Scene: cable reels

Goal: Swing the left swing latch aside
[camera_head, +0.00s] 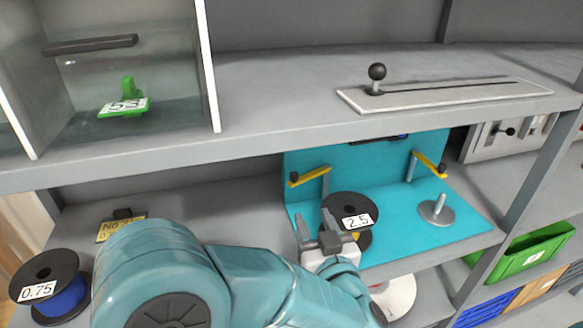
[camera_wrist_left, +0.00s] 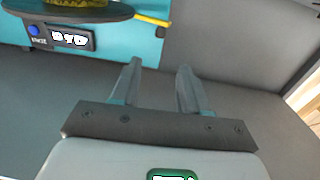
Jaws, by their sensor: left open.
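The left swing latch (camera_head: 309,175) is a yellow bar with a black knob at its left end, on a grey post on the teal station. Its yellow tip (camera_wrist_left: 152,20) shows at the top of the left wrist view. My left gripper (camera_head: 314,222) is open and empty, its fingers pointing up toward the latch, apart from it and beside the 2.5 reel. The open fingers also show in the left wrist view (camera_wrist_left: 158,82). The right swing latch (camera_head: 430,162) is a similar yellow bar on its own post. My right gripper is not in view.
The black reel marked 2.5 (camera_head: 348,211) stands on the teal station (camera_head: 400,240), left of an empty spindle (camera_head: 437,210). A 0.75 reel (camera_head: 45,280) is at the far left. The upper shelf edge (camera_head: 250,143) runs above the latches. A dark display panel (camera_wrist_left: 62,37) shows in the wrist view.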

